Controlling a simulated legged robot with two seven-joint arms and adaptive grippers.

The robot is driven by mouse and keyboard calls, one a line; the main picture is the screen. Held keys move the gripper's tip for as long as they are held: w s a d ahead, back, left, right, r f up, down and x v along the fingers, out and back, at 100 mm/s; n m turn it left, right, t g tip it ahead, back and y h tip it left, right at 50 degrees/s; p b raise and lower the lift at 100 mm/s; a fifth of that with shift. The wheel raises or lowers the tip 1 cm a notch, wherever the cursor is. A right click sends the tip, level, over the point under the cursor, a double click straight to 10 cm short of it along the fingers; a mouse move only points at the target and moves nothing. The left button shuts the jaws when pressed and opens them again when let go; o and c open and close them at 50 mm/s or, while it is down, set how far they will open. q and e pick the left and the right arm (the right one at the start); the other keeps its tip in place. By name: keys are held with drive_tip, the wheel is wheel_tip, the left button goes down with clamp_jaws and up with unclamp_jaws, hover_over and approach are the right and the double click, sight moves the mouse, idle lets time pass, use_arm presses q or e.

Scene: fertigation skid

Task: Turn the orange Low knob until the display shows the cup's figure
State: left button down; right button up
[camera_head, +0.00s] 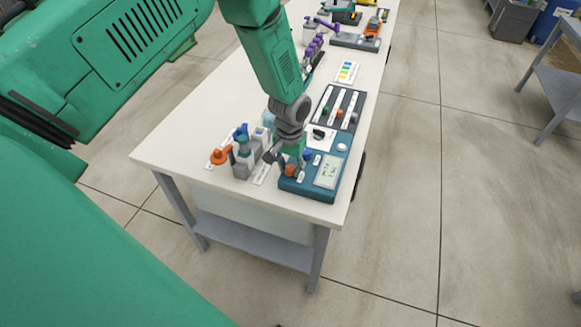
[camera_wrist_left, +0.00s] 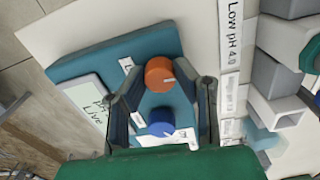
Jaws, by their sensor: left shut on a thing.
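The orange Low knob (camera_head: 290,171) sits on a teal meter box (camera_head: 318,193) near the table's front. In the left wrist view the orange knob (camera_wrist_left: 160,74) lies between the fingertips of my left gripper (camera_wrist_left: 168,80), which is shut on it. A blue knob (camera_wrist_left: 161,122) stands beside it, nearer the wrist. The display (camera_head: 328,171) is on the box's right side; in the left wrist view the display (camera_wrist_left: 86,105) shows "pH" and "Live", but its figure is too small to read. A label strip (camera_wrist_left: 232,40) reads "Low pH 4.0". My right gripper is not in view.
Grey holders (camera_head: 243,165) and an orange item (camera_head: 220,156) stand close to the left of the box. A dark slider panel (camera_head: 338,115) lies behind it. The white table (camera_head: 190,125) is clear at its left front. Several other devices stand farther back.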

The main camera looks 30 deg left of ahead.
use_arm(q)
drive_tip(key=m, duration=0.3)
drive_tip(key=shift+w+r+m, duration=0.1)
drive_tip(key=shift+w+m, duration=0.1)
drive_tip(key=shift+m, duration=0.1)
drive_tip(key=m, duration=0.3)
drive_tip(key=shift+m, duration=0.3)
drive_tip(key=m, duration=0.3)
drive_tip(key=shift+m, duration=2.3)
drive_tip(key=shift+r, duration=0.1)
drive_tip(key=c, duration=1.3)
unclamp_jaws()
